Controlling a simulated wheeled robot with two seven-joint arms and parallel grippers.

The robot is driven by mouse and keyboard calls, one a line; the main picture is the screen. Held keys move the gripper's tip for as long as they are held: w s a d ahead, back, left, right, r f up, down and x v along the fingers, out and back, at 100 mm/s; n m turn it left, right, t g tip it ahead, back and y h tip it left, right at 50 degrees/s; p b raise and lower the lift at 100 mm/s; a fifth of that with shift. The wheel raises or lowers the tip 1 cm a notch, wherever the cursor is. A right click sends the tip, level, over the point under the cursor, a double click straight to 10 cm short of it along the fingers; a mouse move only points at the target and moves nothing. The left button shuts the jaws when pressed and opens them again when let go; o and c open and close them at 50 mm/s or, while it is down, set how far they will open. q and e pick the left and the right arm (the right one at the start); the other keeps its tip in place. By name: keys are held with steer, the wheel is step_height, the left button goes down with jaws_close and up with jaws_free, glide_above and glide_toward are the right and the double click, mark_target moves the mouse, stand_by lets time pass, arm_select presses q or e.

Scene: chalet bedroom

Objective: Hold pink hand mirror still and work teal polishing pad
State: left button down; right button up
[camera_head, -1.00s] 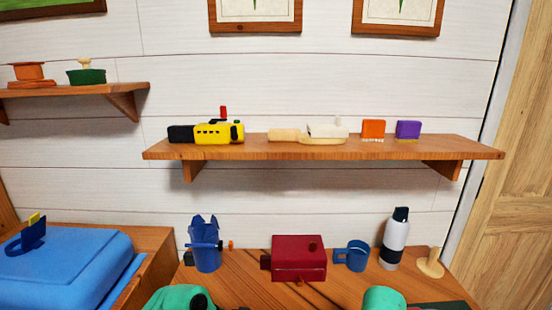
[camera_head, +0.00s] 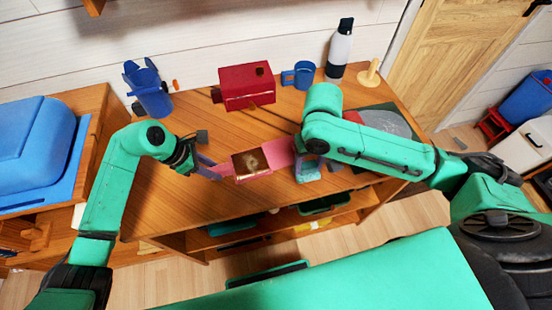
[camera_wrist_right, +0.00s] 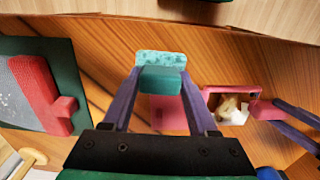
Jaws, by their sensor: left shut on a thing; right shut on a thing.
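The pink hand mirror (camera_head: 238,167) is held by its handle in my left gripper (camera_head: 205,169), which is shut on it above the wooden desk. A pale brownish smudge shows on its face. In the right wrist view the mirror (camera_wrist_right: 208,96) is right of the pad. My right gripper (camera_head: 318,170) is shut on the teal polishing pad (camera_head: 307,177), apart from the mirror and to its right. In the right wrist view the pad (camera_wrist_right: 160,80) sits between the fingertips (camera_wrist_right: 160,86), with a speckled lighter face. A flat pink piece (camera_head: 279,152) shows between mirror and pad.
A dark red box (camera_head: 245,90), blue mug (camera_head: 302,75), bottle (camera_head: 340,50) and wooden peg stand (camera_head: 369,75) line the desk's back. A blue cup (camera_head: 150,92) is at back left. A dark green mat (camera_wrist_right: 75,75) bears a red-and-grey thing. The desk's middle is mostly clear.

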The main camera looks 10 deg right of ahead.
arm_select(q)
steer(key=shift+f, duration=0.1)
steer(key=shift+a, duration=0.1)
arm_select(e)
steer(key=w+a+r, duration=0.2)
steer(key=a+r, duration=0.2)
steer(key=a, duration=0.3)
steer(key=w+a+r, duration=0.2)
steer(key=a+r, duration=0.1)
steer(key=a, duration=0.4)
step_height(320, 180, down, 8)
steer(key=shift+w, duration=0.15)
steer(key=shift+w+f, duration=0.1)
steer(key=shift+w, duration=0.6)
steer(key=shift+c, duration=0.6)
steer(key=shift+w+a, duration=0.15)
steer(key=shift+w, duration=1.4)
steer(key=shift+w+a, duration=0.15)
steer(key=shift+w, duration=1.35)
steer(key=shift+s+d, duration=0.15)
steer(key=shift+s, duration=1.65)
steer(key=shift+s+d, duration=0.15)
steer(key=shift+s, duration=1.85)
step_height(320, 180, up, 8)
steer(key=shift+r, duration=0.2)
